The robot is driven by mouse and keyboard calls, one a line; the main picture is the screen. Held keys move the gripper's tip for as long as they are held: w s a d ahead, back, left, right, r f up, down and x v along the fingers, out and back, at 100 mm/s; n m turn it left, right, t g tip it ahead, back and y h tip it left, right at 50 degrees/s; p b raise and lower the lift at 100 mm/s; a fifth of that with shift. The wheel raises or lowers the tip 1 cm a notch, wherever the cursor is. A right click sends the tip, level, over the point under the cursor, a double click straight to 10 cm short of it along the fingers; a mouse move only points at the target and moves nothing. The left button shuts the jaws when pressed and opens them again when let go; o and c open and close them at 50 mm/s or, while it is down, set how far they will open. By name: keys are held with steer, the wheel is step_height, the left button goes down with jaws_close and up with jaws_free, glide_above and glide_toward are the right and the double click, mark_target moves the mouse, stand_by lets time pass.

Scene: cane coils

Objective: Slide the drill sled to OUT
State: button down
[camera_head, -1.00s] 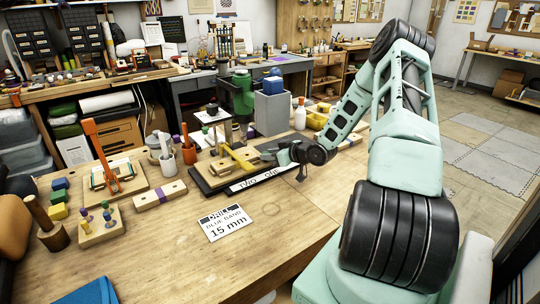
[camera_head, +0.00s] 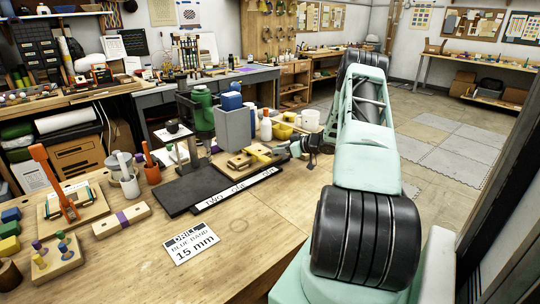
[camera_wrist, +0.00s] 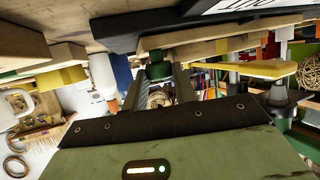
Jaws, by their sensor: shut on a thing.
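The drill sled (camera_head: 238,161), a light wooden piece with a yellow bar beside it, sits near the right end of a black base (camera_head: 188,190). My gripper (camera_head: 300,146) is at the sled's right end. In the wrist view its fingers (camera_wrist: 159,88) are shut on a green knob (camera_wrist: 159,69) under the wooden sled (camera_wrist: 205,48), seen upside down. The fingers partly hide the knob.
A yellow bin (camera_head: 283,131) and a white tub (camera_head: 310,119) stand behind my gripper. A card reading 15 mm (camera_head: 191,243) lies in front; the bench there is clear.

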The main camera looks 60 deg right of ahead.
steer(key=shift+s+d, duration=0.15)
steer(key=shift+d, duration=0.45)
steer(key=shift+s+d, duration=0.15)
steer(key=shift+d, duration=0.45)
steer(key=shift+r, duration=0.1)
steer(key=c, duration=1.1)
jaws_free()
steer(key=shift+d, duration=0.15)
steer(key=shift+s, duration=0.1)
steer(key=b+v, duration=0.2)
steer(key=v, duration=0.6)
steer(key=b+v, duration=0.2)
steer(key=v, duration=0.7)
steer(key=shift+s, duration=0.15)
